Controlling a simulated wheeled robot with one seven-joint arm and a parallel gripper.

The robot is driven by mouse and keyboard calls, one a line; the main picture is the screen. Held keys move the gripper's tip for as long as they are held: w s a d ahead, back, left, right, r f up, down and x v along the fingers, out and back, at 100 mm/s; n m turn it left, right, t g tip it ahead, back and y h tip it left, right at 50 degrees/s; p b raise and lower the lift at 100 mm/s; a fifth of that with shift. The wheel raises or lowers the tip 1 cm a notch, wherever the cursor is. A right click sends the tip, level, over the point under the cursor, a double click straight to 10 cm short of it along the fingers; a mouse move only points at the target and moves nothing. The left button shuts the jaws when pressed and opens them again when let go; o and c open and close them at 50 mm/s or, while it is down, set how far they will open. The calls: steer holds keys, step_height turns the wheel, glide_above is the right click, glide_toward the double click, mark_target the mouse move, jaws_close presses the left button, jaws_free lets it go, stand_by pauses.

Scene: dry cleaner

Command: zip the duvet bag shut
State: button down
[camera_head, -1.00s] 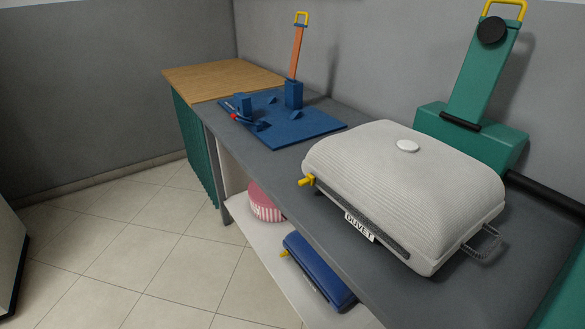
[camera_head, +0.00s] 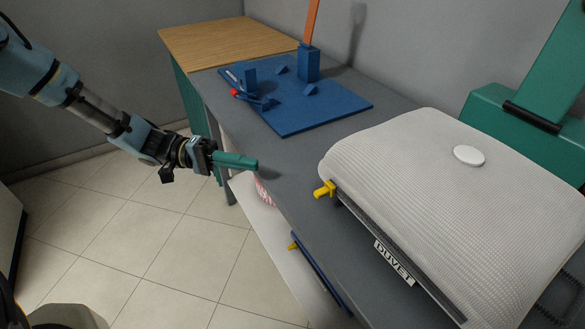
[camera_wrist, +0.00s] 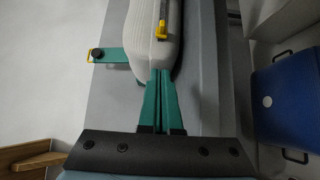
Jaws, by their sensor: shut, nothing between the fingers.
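The white ribbed duvet bag (camera_head: 435,190) sits on the grey counter, with a round white button on top and a DUVET label (camera_head: 394,262) on its front. A dark zip track (camera_head: 405,255) runs along the front side. The yellow zip pull (camera_head: 325,189) is at the track's left end. My gripper (camera_head: 256,163) has teal fingers, shut and empty, to the left of the pull and apart from it. In the wrist view, the shut fingers (camera_wrist: 158,74) point toward the bag (camera_wrist: 146,45), and the yellow pull (camera_wrist: 162,29) lies beyond their tips.
A blue board (camera_head: 300,117) with blocks and an orange upright stands behind on the counter. A teal stand (camera_head: 497,119) is at the back right. A blue bag (camera_head: 318,272) lies on the lower shelf. Open tiled floor (camera_head: 130,240) is at the left.

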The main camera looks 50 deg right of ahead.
steer(key=p, duration=0.3)
glide_toward(322, 189)
steer(key=d, duration=0.4)
steer(key=shift+s+d+f, duration=0.15)
steer(key=shift+s+d, duration=0.05)
steer(key=shift+s, duration=0.05)
steer(key=s, duration=0.1)
steer(key=s+p, duration=0.1)
steer(key=s, duration=0.1)
steer(key=shift+s+a, duration=0.15)
steer(key=shift+a, duration=0.2)
steer(key=shift+s+a+f, duration=0.2)
steer(key=shift+s, duration=0.25)
